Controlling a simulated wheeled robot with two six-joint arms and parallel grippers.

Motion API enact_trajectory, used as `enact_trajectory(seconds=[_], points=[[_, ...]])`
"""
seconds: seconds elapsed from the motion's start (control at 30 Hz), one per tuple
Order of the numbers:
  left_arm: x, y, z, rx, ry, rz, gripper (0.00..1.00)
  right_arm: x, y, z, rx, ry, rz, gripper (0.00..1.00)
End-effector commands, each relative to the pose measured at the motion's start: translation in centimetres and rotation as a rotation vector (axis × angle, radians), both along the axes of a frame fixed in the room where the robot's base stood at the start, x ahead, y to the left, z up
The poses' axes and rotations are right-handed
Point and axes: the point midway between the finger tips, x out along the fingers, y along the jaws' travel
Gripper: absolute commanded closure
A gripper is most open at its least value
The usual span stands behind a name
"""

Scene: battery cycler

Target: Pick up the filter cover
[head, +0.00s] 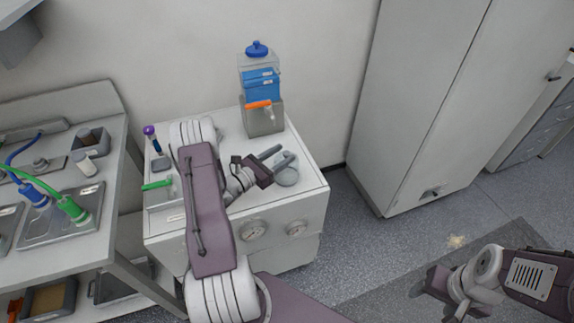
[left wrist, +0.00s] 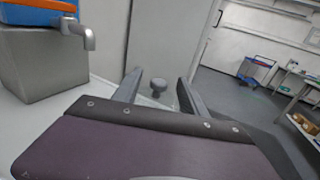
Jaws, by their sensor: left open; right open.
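The filter cover looks like a pale grey round disc (head: 287,175) lying near the right edge of the white cabinet top, partly hidden by my left gripper. My left gripper (head: 276,158) is open over the cabinet top, close above and beside the cover. In the left wrist view its two fingers (left wrist: 160,88) point ahead, and a small grey knob (left wrist: 158,84) shows between them; contact cannot be told. My right gripper (head: 437,285) is open and empty, low over the floor at the lower right, far from the cabinet.
A dispenser with a blue tank (head: 261,84) and orange tap stands on a grey block (head: 262,119) at the cabinet's back. A purple-capped bottle (head: 152,138) and green-handled item (head: 157,185) are left of my arm. A workbench (head: 100,190) stands left; a tall locker (head: 410,100) right.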

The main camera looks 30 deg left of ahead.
Motion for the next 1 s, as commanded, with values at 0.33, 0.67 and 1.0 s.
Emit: enact_trajectory(seconds=[0.33, 0.67, 1.0], points=[[4.1, -1.4, -0.5, 0.002, -0.001, -0.005, 0.5, 0.0, 0.0, 0.7, 0.0, 0.0, 0.0, 0.37], [5.1, -1.6, -0.6, 0.0, 0.001, 0.0, 0.53, 0.0, 0.0, 0.7, 0.0, 0.0, 0.0, 0.37], [5.0, -1.6, -0.6, 0.0, 0.001, -0.001, 1.0, 0.0, 0.0, 0.7, 0.0, 0.0, 0.0, 0.37]])
